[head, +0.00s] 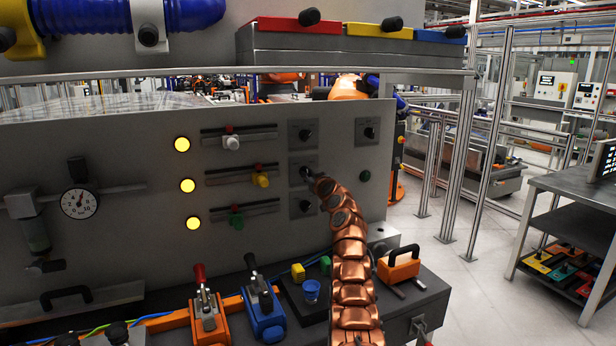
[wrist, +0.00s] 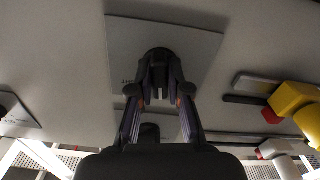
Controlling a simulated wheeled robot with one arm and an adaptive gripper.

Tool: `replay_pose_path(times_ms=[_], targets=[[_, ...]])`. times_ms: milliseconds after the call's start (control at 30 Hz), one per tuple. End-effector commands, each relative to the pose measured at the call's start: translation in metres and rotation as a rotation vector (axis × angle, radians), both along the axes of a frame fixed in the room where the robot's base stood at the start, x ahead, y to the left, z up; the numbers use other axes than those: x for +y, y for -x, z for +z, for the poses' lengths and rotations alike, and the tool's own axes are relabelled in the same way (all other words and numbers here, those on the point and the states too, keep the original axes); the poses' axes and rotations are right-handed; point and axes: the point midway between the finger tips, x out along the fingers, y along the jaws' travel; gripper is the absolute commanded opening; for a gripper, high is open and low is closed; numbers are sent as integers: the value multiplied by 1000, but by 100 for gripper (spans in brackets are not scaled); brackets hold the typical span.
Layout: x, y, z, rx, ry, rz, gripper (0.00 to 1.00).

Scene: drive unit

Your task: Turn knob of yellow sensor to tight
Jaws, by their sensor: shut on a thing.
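The yellow sensor (head: 260,180) sits on the middle rail of the grey panel, and its yellow body also shows at the right of the wrist view (wrist: 291,98). To its right is a square grey plate (head: 297,161) with a black knob, level with the middle rail. My gripper (head: 307,173) is at this plate and hides most of the knob in the head view. In the wrist view my gripper (wrist: 161,92) is shut on the black knob (wrist: 158,58), one finger on each side.
Other knobs are close above (head: 305,134) and below (head: 304,206) on the panel. White (head: 231,143) and green (head: 236,220) sensors sit on rails at left.

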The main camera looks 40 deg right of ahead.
Motion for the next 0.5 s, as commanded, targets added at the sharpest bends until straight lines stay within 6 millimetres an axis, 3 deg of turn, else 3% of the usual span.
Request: replay_pose_path(times_ms=[500], targets=[[0,0,-1,-11,-30,0,0]])
